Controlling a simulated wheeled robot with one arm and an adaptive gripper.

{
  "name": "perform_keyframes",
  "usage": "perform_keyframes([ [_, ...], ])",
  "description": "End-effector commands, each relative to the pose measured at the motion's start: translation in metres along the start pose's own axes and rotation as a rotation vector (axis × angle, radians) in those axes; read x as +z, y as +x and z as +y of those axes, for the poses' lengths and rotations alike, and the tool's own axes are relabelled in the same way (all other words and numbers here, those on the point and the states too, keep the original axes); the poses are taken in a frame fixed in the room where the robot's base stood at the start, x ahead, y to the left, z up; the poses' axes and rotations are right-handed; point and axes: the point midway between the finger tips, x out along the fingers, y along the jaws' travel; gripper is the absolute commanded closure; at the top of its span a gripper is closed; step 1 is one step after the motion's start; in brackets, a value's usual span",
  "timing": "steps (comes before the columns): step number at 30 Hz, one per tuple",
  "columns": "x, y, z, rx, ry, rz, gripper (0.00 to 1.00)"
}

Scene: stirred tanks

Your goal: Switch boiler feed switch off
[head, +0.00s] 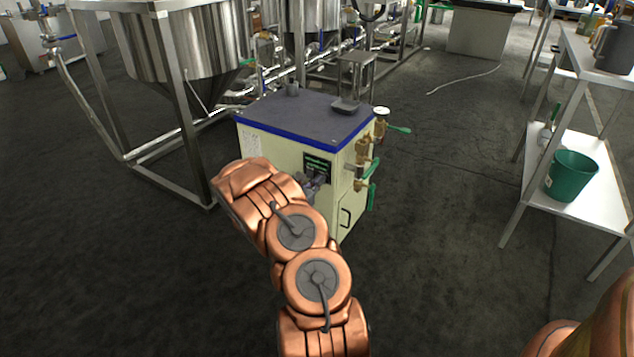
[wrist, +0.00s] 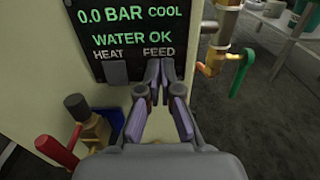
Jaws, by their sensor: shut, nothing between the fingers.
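The boiler (head: 285,150) is a cream cabinet with a dark top and blue trim, standing mid-floor in the head view. Its black panel (wrist: 125,28) reads "0.0 BAR COOL" and "WATER OK" in the wrist view, with the labels HEAT and FEED below. A grey heat switch (wrist: 117,71) sits under HEAT. The feed switch under FEED is hidden behind my fingertips. My gripper (wrist: 160,68) is shut and empty, its tips at the panel just below FEED. I cannot tell whether they touch the switch. In the head view my gripper (head: 314,183) is partly hidden by my arm.
Brass valves with green handles (head: 370,170) stick out on the boiler's right side. A red-handled valve (wrist: 58,150) is at lower left in the wrist view. A steel tank frame (head: 178,100) stands left; a white shelf with a green bucket (head: 571,176) stands right. Floor between is clear.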

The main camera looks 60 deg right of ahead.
Motion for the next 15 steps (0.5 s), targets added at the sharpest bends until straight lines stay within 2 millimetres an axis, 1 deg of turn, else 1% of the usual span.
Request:
perform_keyframes([
  [1,0.009,0.005,-0.001,0.0,0.006,0.014,1.0],
  [3,0.009,0.007,-0.002,-0.002,0.008,0.052,1.0],
  [5,0.005,0.007,-0.002,-0.003,0.007,0.047,1.0],
  [10,0.006,0.008,-0.003,-0.005,0.008,0.045,1.0],
  [13,0.007,0.004,-0.003,-0.005,0.009,0.044,1.0],
  [15,0.008,-0.003,-0.002,-0.003,0.007,0.044,1.0],
])
